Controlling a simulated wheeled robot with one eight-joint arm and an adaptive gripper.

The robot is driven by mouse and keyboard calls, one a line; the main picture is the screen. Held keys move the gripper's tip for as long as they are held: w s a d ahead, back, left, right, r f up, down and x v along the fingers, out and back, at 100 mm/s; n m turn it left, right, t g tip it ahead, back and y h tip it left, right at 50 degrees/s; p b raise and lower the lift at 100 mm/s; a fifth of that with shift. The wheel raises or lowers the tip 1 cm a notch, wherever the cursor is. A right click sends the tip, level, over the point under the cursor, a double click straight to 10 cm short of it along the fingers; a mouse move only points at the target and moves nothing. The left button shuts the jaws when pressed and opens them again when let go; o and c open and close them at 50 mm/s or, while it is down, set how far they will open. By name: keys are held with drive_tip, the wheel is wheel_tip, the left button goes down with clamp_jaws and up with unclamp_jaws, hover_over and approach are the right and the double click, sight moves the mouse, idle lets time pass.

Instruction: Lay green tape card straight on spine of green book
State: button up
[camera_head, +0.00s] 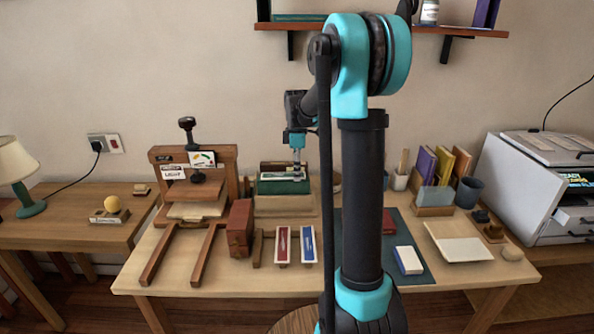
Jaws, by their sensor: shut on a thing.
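The green book (270,186) stands at the back middle of the table, held in a wooden stand with its green face toward me. My gripper (297,175) points straight down at the right part of the book's top. It is shut on a thin pale-edged strip (280,177), which looks like the green tape card. The strip lies roughly level along the book's upper side. It is too small to tell whether it touches the spine or sits just above it.
A red card (283,245) and a blue card (308,244) lie in front, beside a reddish-brown block (240,228). A wooden press (195,175) stands left of the book. A dark green mat (410,250) with a white-topped block (408,261) lies right.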

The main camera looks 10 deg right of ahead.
drive_tip(key=shift+f, duration=0.55)
idle(0.6)
drive_tip(key=o, duration=0.9)
drive_tip(key=shift+r, duration=0.15)
drive_tip(key=shift+r, duration=3.4)
drive_tip(key=shift+s, duration=0.1)
